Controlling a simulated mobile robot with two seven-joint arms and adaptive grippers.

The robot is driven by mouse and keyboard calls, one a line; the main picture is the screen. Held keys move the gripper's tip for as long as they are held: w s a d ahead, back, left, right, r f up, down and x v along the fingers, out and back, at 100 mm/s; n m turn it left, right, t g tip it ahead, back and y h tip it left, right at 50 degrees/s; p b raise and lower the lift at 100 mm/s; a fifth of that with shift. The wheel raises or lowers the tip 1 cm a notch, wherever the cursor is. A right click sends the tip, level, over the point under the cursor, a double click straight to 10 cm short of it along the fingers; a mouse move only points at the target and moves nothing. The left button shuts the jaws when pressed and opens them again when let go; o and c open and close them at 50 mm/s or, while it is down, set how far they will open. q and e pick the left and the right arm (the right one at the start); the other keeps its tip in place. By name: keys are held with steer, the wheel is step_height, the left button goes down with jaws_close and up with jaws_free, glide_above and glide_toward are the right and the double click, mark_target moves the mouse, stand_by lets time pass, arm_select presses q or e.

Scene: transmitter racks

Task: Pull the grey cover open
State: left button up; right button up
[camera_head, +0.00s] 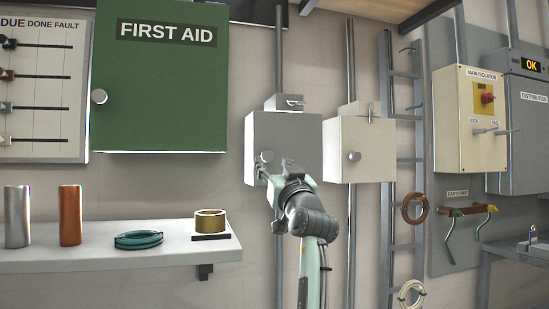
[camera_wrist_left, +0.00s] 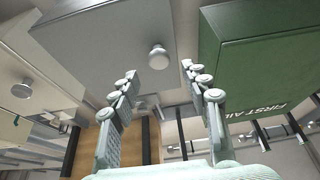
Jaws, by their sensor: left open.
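The grey cover (camera_head: 291,138) is the front of a small wall box with a round knob (camera_head: 267,156) at its lower left. It appears closed. My left gripper (camera_head: 274,169) is in front of its lower edge, close to the knob, and partly hides the cover's bottom. In the left wrist view, the grey cover (camera_wrist_left: 100,40) and its knob (camera_wrist_left: 158,57) are seen upside down. The open fingers of my left gripper (camera_wrist_left: 159,72) stand on either side of the knob's line, with nothing between the pads. Contact with the knob is not visible. My right gripper is not in view.
A cream box (camera_head: 366,148) with its own knob hangs just right of the grey one. The green first aid cabinet (camera_head: 160,90) is at its left. A shelf (camera_head: 110,256) with tape and cylinders stands lower left. A ladder (camera_head: 404,130) is farther right.

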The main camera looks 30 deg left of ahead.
mark_target(268, 156)
arm_select(q)
steer(key=x, duration=0.5)
steer(key=shift+w+a+p, duration=0.1)
steer(key=shift+w+p, duration=0.05)
steer(key=shift+p, duration=0.25)
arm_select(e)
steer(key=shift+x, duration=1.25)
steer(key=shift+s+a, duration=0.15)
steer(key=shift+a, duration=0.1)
arm_select(q)
jaws_close()
